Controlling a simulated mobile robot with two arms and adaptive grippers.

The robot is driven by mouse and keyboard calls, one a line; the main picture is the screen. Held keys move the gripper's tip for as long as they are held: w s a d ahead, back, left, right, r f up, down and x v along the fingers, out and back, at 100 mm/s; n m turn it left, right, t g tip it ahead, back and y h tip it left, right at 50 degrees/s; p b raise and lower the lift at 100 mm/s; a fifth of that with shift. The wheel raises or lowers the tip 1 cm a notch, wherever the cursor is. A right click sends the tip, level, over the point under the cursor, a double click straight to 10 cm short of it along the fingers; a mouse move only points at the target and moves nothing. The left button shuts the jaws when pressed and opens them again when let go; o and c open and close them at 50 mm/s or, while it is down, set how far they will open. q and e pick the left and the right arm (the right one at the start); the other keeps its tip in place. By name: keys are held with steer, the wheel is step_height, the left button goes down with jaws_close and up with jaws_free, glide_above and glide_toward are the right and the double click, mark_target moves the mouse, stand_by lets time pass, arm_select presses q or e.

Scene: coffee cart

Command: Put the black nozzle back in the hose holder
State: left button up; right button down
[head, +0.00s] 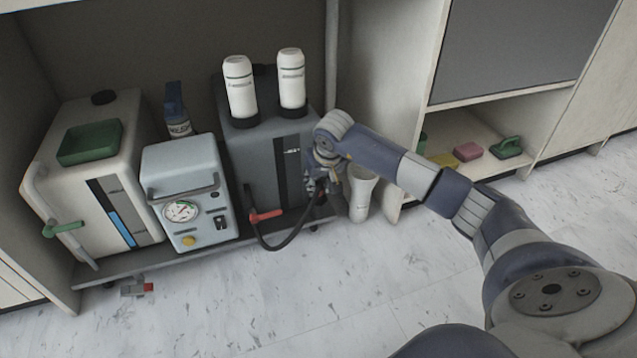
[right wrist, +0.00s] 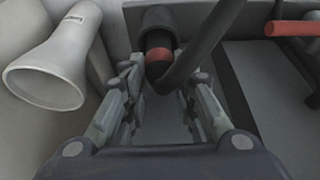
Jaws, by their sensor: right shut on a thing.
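The black nozzle (right wrist: 158,42) has a red ring and shows between the fingers of my right gripper (right wrist: 160,82) in the right wrist view. The gripper is shut on it. In the head view my right gripper (head: 322,182) is at the right end of the cart, beside the dark grey tank, and mostly hides the nozzle. A black hose (head: 290,238) loops down from there to the tank's front. A white flared cup (head: 361,192) stands just right of the gripper, apart from it; I cannot tell if it is the hose holder. My left gripper is not in view.
The dark grey tank (head: 262,160) carries two white bottles and has a red-handled tap (head: 266,215). A pale blue gauge box (head: 187,205) and a white tank (head: 75,195) stand left. A shelf (head: 480,140) is at right.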

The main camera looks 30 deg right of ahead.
steer(key=c, duration=1.3)
jaws_free()
